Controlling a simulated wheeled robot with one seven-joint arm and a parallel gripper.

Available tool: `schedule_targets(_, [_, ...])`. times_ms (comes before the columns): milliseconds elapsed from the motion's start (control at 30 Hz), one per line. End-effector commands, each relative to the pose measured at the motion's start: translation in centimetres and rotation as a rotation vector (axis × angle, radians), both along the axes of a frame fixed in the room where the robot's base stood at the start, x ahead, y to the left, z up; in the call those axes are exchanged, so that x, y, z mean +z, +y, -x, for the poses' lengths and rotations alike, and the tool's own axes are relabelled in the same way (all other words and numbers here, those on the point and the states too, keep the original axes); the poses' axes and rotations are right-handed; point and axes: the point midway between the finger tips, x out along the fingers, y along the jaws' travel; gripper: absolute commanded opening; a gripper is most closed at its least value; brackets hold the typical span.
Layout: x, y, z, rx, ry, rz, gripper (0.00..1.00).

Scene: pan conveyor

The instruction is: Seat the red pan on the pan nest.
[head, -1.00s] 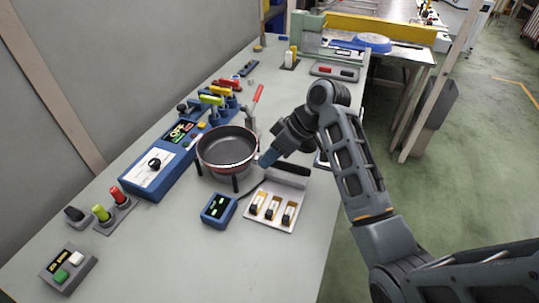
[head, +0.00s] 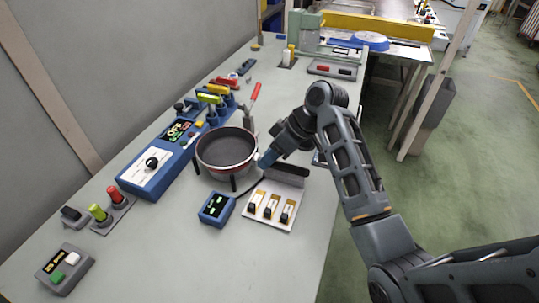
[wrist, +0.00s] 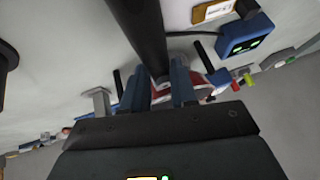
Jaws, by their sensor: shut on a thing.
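The red pan (head: 226,150) has a dark inside and a red rim, and looks about level in the head view. Its dark handle (head: 291,170) points right; in the wrist view the handle (wrist: 142,25) runs between the blue fingers. My gripper (head: 266,159) is shut on the handle. The pan is at the pan nest, whose black posts (head: 233,184) show below the pan's near side; a post also shows in the wrist view (wrist: 118,80). The pan hides most of the nest. I cannot tell whether the pan rests on it or is slightly above.
A blue box with a dial (head: 153,164) stands left of the pan. A small blue display box (head: 216,208) and a switch panel (head: 272,206) lie in front. A red-handled lever clamp (head: 252,100) stands just behind.

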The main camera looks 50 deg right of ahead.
Motion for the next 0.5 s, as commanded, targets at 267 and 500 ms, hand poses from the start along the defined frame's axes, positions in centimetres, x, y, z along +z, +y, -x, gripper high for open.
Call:
schedule_targets(267, [-0.6, 0.0, -0.04, 0.0, -0.002, 0.0, 0.0])
schedule_targets(500, [-0.63, 0.0, -0.03, 0.001, -0.001, 0.0, 0.46])
